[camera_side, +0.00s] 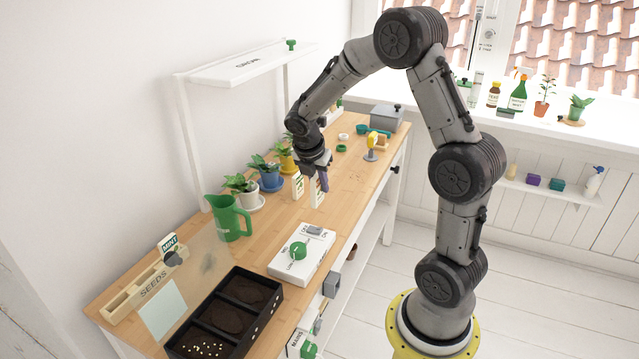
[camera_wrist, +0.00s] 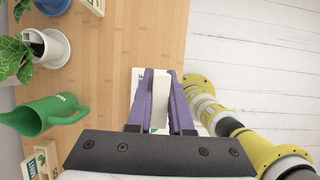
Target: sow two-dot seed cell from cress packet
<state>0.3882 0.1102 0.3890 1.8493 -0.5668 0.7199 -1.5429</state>
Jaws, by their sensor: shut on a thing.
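My gripper (camera_side: 319,178) has purple fingers, shut on a pale seed packet (camera_side: 315,196) above the wooden bench. In the wrist view the packet (camera_wrist: 160,100) shows edge-on between the fingers (camera_wrist: 160,112); its name is not readable. The black seed tray (camera_side: 263,318) has several soil cells at the bench's near end. The nearest cell holds several pale seeds (camera_side: 208,348); the other two visible cells show dark soil without visible seeds. Pale dots mark the tray's side, too small to count surely.
A white box with a green knob (camera_side: 298,250) lies between my gripper and the tray. A green jug (camera_side: 230,218) and potted plants (camera_side: 240,186) line the wall side. The wooden SEEDS rack (camera_side: 145,288) holds a mint packet (camera_side: 168,243).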

